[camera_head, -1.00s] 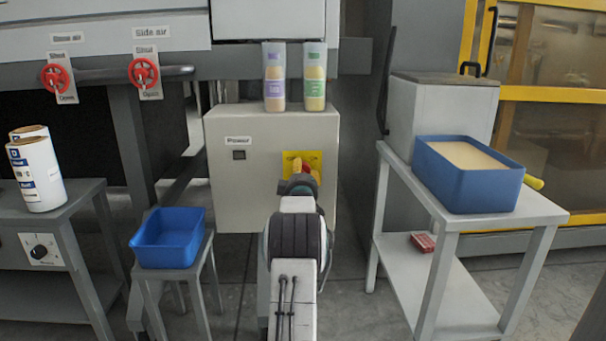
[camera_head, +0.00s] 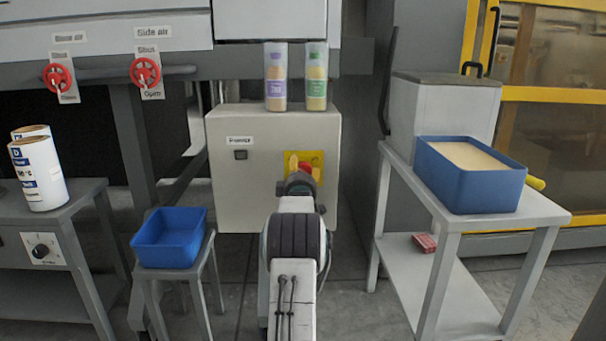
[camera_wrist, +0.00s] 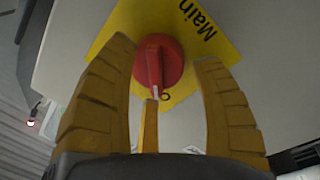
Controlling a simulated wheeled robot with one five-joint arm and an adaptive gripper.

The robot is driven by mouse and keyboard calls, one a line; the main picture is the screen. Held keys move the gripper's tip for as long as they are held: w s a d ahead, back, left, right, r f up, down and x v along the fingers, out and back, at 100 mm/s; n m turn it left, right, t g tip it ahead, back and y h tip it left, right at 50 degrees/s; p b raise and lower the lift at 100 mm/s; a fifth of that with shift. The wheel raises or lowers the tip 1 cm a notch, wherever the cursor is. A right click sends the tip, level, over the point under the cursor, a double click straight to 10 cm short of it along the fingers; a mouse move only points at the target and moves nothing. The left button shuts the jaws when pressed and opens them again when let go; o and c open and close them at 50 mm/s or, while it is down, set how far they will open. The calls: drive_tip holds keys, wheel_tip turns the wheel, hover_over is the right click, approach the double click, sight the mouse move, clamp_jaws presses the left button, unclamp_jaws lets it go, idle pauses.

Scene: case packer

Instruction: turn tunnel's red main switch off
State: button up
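The red main switch (camera_wrist: 158,62) sits on a yellow plate (camera_wrist: 205,22) marked "Main" in the wrist view. A white mark shows on its knob, pointing toward the bottom of that view. In the head view the switch (camera_head: 307,169) is partly hidden behind my gripper, on the grey power box (camera_head: 225,185). My gripper (camera_wrist: 165,52) is open, with its yellow fingers spread on either side of the red knob. A gap shows between the knob and each finger. I cannot tell how far the fingertips are from the plate.
Two bottles (camera_head: 276,78) (camera_head: 316,78) stand on top of the power box. A blue bin (camera_head: 170,240) stands on a stool at left. A table (camera_head: 545,212) at right holds a blue tub (camera_head: 470,190). Red valve wheels (camera_head: 145,72) are at upper left.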

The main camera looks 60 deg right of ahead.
drive_tip(key=shift+o, duration=1)
drive_tip(key=shift+s+f, duration=0.1)
drive_tip(key=shift+d, duration=0.1)
drive_tip(key=shift+s, duration=0.1)
drive_tip(key=v, duration=1.2)
